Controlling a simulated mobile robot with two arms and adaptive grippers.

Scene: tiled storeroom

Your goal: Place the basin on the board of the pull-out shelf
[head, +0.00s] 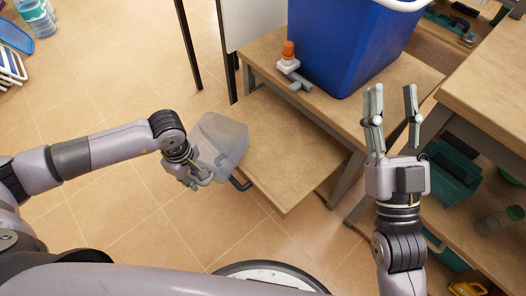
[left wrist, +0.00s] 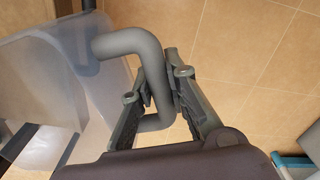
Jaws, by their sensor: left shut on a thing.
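The basin (head: 224,138) is a translucent, pale box-like container, tilted, at the left edge of the pull-out shelf in the head view. My left gripper (head: 203,180) is at its near left side, shut on its grey bent handle. The left wrist view shows this handle (left wrist: 128,42) between the fingers (left wrist: 158,95), with the clear basin wall (left wrist: 40,85) at the left. The board of the pull-out shelf (head: 285,150) is bare light wood, right of the basin. My right gripper (head: 393,105) is open and empty, pointing up at the right.
A blue bin (head: 340,45) and an orange-capped item (head: 289,57) stand on the wooden top above the board. A dark bent bar (head: 240,184) shows by the board's left corner. A wooden workbench (head: 490,80) is at the right. Tiled floor (head: 110,85) is open at the left.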

